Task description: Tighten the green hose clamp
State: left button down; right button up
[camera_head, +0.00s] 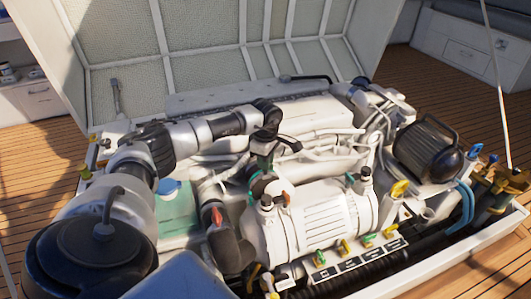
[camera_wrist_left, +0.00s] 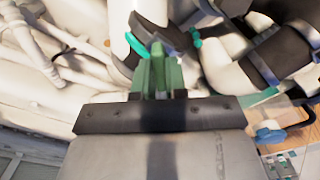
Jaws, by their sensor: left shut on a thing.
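My left gripper (camera_head: 268,150) reaches in from the left over the engine, its fingers pointing down at a hose end beside the white cylinder. In the left wrist view, its narrow green fingers (camera_wrist_left: 160,72) are close together and shut at a dark part of the green hose clamp. The clamp's teal band (camera_wrist_left: 133,42) shows in part beside a pale hose (camera_wrist_left: 148,10). In the head view the gripper covers most of the clamp, so the exact grip is hidden. My right gripper is not in view.
The white cylinder (camera_head: 322,218) lies just right of the gripper. A black rounded housing (camera_head: 428,152) is at right. The raised hatch lid (camera_head: 200,50) stands behind the engine.

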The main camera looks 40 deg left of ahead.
pick_arm(q)
jog(key=m, duration=0.3)
jog(key=shift+r+m+p, duration=0.1)
jog(key=shift+m+p, duration=0.3)
jog(key=shift+m, duration=2.4)
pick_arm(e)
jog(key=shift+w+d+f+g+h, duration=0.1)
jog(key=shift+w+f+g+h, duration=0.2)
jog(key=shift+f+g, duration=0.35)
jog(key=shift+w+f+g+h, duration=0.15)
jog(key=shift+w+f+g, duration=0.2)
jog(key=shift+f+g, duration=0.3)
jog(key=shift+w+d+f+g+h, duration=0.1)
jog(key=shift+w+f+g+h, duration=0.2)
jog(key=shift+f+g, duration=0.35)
pick_arm(q)
jog(key=c, duration=1.2)
grip_release()
jog(key=shift+o, duration=0.2)
jog(key=shift+r+p, duration=0.35)
notch_tip(320, 180, up, 10)
jog(key=p, duration=0.2)
jog(key=shift+p, duration=0.35)
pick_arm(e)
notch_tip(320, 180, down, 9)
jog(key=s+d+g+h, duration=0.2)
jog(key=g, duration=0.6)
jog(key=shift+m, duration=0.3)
